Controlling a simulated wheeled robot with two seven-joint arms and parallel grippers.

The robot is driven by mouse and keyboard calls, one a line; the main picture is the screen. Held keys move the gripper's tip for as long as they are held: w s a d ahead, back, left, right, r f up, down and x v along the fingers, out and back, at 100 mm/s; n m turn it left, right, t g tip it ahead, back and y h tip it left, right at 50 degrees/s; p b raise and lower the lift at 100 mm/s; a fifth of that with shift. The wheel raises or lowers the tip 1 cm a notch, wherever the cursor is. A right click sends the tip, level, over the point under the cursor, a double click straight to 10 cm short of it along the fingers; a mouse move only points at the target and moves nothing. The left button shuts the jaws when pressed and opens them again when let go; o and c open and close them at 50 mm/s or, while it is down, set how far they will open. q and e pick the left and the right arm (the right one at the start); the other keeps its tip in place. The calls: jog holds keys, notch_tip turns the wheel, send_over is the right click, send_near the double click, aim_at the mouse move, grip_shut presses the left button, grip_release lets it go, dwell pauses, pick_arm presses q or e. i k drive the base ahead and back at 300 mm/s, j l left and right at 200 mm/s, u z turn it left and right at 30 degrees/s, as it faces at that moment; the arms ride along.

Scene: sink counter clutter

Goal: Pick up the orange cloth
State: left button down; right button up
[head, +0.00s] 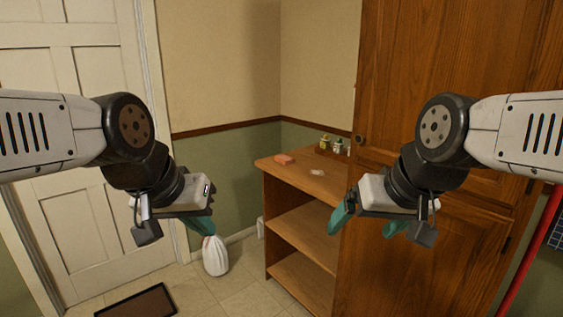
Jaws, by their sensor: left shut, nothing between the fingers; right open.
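A small orange-pink folded piece, which looks like the orange cloth (285,159), lies on top of the wooden shelf unit (289,176) near its back left. My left gripper (203,226) is shut and empty, hanging in the air to the left of the unit and well apart from the cloth. My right gripper (366,226) is open and empty, in front of the tall wooden cabinet and to the right of the cloth. Neither gripper touches the cloth.
A small pale item (317,172) lies right of the cloth. Small bottles (338,147) stand at the back right of the top. A tall wooden cabinet (440,60) adjoins on the right. A white bag (215,257) and dark mat (137,302) are on the floor.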

aim_at(283, 160)
jog(key=i+u, duration=0.15)
jog(key=i, duration=0.3)
jog(key=i+u, duration=0.15)
jog(key=i, duration=0.3)
jog(key=i+l+u, duration=0.1)
jog(key=i, duration=0.35)
jog(key=i+l+u, duration=0.15)
jog(key=i, duration=0.35)
jog(key=i+l+u, duration=0.15)
jog(key=i, duration=0.25)
jog(key=l, duration=0.1)
